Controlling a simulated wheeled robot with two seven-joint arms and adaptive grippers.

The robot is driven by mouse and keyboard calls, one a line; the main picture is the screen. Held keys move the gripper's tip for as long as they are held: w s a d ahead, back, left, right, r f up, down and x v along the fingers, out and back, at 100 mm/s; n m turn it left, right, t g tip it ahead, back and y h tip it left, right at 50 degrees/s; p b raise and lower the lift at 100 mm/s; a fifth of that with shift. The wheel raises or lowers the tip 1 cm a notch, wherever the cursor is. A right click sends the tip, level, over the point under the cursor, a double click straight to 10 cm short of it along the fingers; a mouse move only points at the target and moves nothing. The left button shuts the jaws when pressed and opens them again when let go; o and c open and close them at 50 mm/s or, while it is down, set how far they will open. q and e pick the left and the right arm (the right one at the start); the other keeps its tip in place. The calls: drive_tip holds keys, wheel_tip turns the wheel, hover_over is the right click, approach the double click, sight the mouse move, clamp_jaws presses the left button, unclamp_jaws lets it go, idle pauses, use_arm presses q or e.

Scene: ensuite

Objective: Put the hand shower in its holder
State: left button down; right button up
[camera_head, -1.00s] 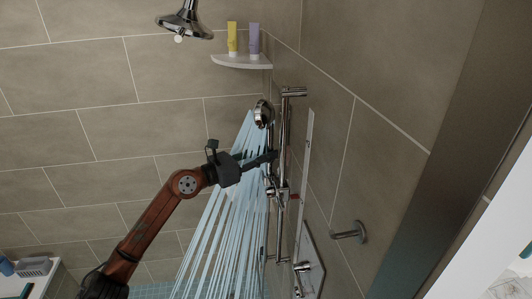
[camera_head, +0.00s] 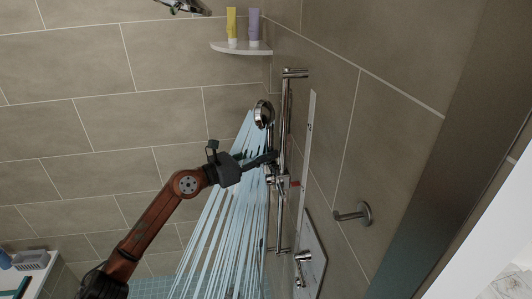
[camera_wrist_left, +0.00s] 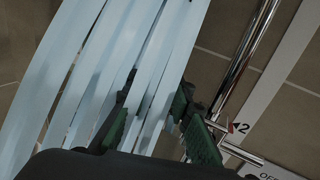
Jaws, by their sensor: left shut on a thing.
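The chrome hand shower (camera_head: 263,114) is upright with its head at the top, spraying pale blue streams down and to the left. My left gripper (camera_head: 272,158) is shut on its handle below the head; the fingers partly hide the handle. The holder (camera_head: 278,181) is on the chrome slide rail (camera_head: 284,120), just below my gripper. I cannot tell whether the handle's lower end touches it. In the left wrist view, water streams cover most of the space between my green-padded fingers (camera_wrist_left: 158,112), and the rail (camera_wrist_left: 245,60) runs to their right.
A corner shelf (camera_head: 240,49) with a yellow and a purple tube is above. A valve plate (camera_head: 313,260) with a lever is below the rail. A wall hook (camera_head: 355,213) sticks out at the right. A white ledge (camera_head: 42,274) is at the lower left.

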use_arm(q)
drive_tip(key=shift+r, duration=0.1)
drive_tip(key=c, duration=1.7)
unclamp_jaws()
drive_tip(key=shift+o, duration=0.2)
drive_tip(key=shift+f, duration=0.2)
drive_tip(key=shift+a, duration=0.1)
